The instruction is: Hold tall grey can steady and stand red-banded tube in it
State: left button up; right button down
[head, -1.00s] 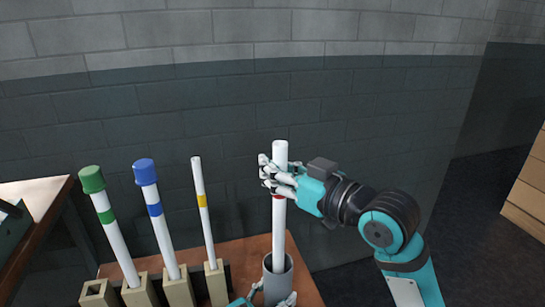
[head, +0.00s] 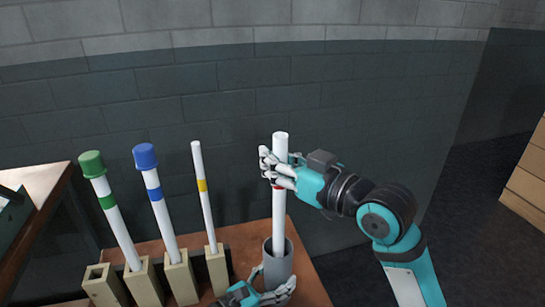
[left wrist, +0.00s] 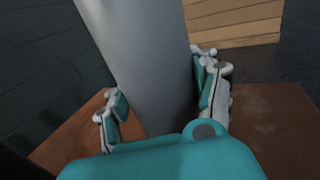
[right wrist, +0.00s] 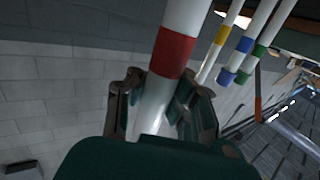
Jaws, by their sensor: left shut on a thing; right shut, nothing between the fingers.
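The tall grey can (head: 278,264) stands upright on the brown table and fills the middle of the left wrist view (left wrist: 152,65). My left gripper (head: 266,293) is shut on its lower part, a finger on either side. The white red-banded tube (head: 279,215) stands nearly upright with its lower end inside the can's mouth; how deep is hidden. My right gripper (head: 279,172) is at the tube's upper half, by the red band. Its fingers are closed in around the tube in the right wrist view, where the red band (right wrist: 173,53) shows; firm contact cannot be seen.
Left of the can, a rack (head: 145,283) of beige square holders carries a green-capped tube (head: 112,215), a blue-capped tube (head: 157,200) and a thin yellow-banded tube (head: 204,200). One holder (head: 101,281) is empty. A dark wall stands behind; open floor lies right.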

jog(key=shift+f, duration=0.65)
jog(key=c, duration=1.4)
grip_release()
jog(key=shift+o, duration=0.2)
jog(key=v, duration=1.2)
pick_arm(q)
jog(key=o, duration=1.4)
